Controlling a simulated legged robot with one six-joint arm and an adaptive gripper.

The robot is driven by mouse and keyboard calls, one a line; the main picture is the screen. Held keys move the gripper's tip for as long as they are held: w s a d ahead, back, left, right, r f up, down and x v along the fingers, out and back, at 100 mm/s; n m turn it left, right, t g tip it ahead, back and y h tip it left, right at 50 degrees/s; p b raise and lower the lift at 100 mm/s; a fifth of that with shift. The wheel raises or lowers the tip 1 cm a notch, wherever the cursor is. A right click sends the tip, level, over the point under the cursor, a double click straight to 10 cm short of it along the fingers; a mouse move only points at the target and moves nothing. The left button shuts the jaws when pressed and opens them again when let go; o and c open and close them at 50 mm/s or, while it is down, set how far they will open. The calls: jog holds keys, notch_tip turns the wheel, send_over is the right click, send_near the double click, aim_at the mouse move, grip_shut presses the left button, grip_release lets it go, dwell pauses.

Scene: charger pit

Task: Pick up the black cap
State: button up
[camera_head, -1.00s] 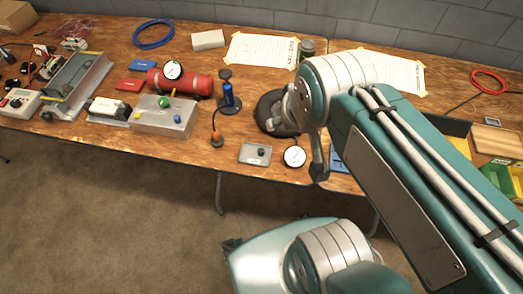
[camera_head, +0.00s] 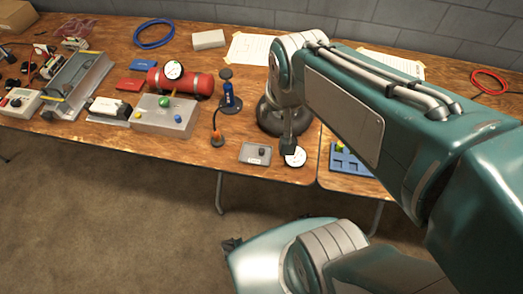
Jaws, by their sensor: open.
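A small black cap-like piece (camera_head: 262,152) sits in the right part of a shallow grey tray (camera_head: 247,157) near the table's front edge. Another black round top (camera_head: 226,73) sits on a blue upright cylinder farther back, so I cannot be sure which one is the cap. My gripper (camera_head: 288,147) points down just right of the tray, beside a white round dial (camera_head: 296,157). It looks empty and apart from the black piece; its fingers are small and dark here.
A large dark round object (camera_head: 270,118) lies behind my gripper. A blue compartment tray (camera_head: 347,162) is to the right. A grey box with coloured knobs (camera_head: 165,127) stands farther left.

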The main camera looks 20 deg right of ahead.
jog(key=w+f+m+g, duration=0.2)
jog(key=w+f+m, duration=0.1)
jog(key=w+f, duration=0.4)
jog(key=m+g, duration=0.2)
jog(key=m, duration=0.2)
send_over(261, 150)
notch_tip(261, 150, down, 17)
jog(key=shift+s+a+f, duration=0.1)
jog(key=shift+f, duration=2.85)
jog(key=c, duration=0.5)
